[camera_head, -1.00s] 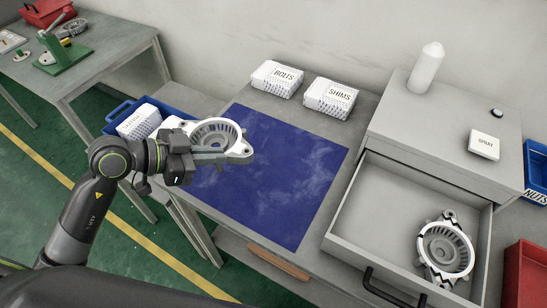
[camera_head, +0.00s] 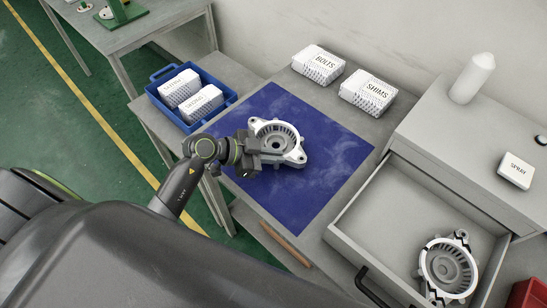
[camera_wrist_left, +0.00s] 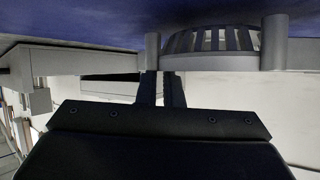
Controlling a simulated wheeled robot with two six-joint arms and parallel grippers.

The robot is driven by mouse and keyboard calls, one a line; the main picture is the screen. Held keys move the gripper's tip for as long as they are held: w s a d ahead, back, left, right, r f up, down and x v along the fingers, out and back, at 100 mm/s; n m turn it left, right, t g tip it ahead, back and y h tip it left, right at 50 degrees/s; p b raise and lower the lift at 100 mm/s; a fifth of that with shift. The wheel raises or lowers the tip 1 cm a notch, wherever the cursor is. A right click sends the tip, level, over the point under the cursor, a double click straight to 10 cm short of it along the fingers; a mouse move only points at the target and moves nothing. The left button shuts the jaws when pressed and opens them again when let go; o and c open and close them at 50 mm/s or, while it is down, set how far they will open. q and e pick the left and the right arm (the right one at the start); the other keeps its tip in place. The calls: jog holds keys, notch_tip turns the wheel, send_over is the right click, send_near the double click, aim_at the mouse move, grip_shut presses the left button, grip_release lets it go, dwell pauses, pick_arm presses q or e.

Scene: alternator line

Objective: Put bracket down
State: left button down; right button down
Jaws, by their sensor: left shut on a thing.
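The bracket (camera_head: 278,141) is a silver-grey alternator housing with a round slotted opening and lugs. In the head view it is over the left part of the blue mat (camera_head: 318,183). My left gripper (camera_head: 250,150) is shut on its left edge. Whether the bracket touches the mat I cannot tell. My right gripper is not in view.
A second housing (camera_head: 447,266) lies in the open drawer (camera_head: 385,215) at right. Boxes of bolts (camera_head: 318,66) and shims (camera_head: 368,92) stand behind the mat. A blue crate (camera_head: 213,116) with two white boxes stands at left. The mat's right and front parts are clear.

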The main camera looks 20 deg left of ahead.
pick_arm(q)
jog(key=shift+f, duration=0.7)
jog(key=shift+f, duration=0.1)
jog(key=c, duration=1.6)
grip_release()
jog(key=shift+f, duration=0.1)
jog(key=shift+o, duration=0.2)
jog(key=b+v, duration=0.1)
jog(key=v, duration=1.1)
